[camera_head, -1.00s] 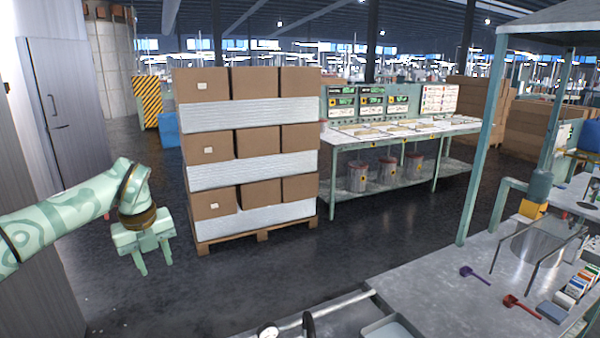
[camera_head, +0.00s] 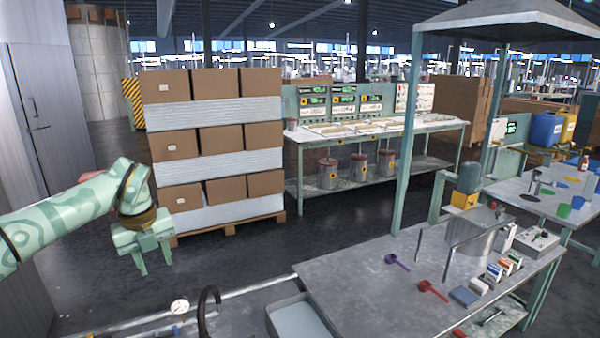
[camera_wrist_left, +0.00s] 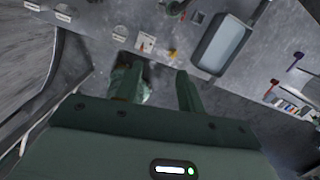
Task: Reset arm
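My left gripper (camera_head: 156,268) hangs over the dark floor at the left of the head view, in front of the stacked boxes, with its fingers pointing down. Its two fingers are apart and nothing shows held between them. In the left wrist view the fingers (camera_wrist_left: 157,68) are also spread, with a grey worktop beyond them. My right arm and right gripper are not in view.
A pallet of brown boxes (camera_head: 222,139) stands behind the gripper. A grey worktop (camera_head: 365,290) at lower right carries a purple scoop (camera_head: 396,261), a red scoop (camera_head: 431,290) and a metal pot (camera_head: 474,238). A tray (camera_head: 297,320) is at the front. Open floor lies between.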

